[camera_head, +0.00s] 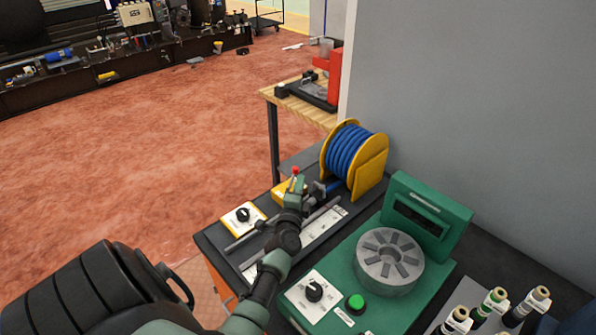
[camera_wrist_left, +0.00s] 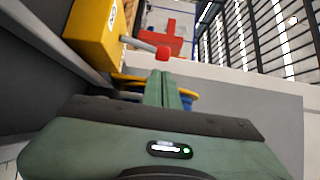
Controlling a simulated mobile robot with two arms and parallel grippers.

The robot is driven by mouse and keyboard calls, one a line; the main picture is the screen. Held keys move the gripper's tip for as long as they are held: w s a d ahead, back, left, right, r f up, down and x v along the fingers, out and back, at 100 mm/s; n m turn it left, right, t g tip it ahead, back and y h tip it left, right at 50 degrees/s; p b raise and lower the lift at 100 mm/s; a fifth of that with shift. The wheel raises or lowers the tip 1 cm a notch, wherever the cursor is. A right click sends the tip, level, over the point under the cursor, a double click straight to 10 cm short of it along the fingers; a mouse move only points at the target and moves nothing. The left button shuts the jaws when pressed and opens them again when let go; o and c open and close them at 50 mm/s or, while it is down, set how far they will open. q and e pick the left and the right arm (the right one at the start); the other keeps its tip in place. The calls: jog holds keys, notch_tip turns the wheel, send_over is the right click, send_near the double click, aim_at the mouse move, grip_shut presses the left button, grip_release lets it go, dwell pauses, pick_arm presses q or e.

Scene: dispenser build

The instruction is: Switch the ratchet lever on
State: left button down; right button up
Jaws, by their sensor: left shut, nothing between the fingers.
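The ratchet lever is a grey rod with a red tip (camera_wrist_left: 163,53), coming out of a yellow box (camera_wrist_left: 92,30). In the head view its red tip (camera_head: 295,170) shows just above my left gripper (camera_head: 296,187), and part of the yellow box (camera_head: 279,192) shows behind the gripper. In the wrist view my left gripper (camera_wrist_left: 165,88) is shut and empty, its fingertips just below the red tip with the rod to their left. I cannot tell whether they touch. My right gripper is not in view.
A blue hose reel in a yellow frame (camera_head: 372,168) stands right of the lever. A yellow box with a black knob (camera_head: 244,216) is at the left bench edge. A green machine (camera_head: 349,254) with a grey disc (camera_head: 390,262) and several bottles lie nearer, at right.

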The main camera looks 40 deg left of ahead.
aim_at(293, 178)
pick_arm(q)
jog(key=x, duration=0.3)
jog(key=shift+w+a, duration=0.2)
jog(key=shift+w, duration=0.15)
jog(key=shift+w+a, duration=0.15)
jog(key=shift+w, duration=0.05)
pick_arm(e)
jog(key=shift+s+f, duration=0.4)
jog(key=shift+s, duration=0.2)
pick_arm(q)
jog(key=shift+b, duration=0.4)
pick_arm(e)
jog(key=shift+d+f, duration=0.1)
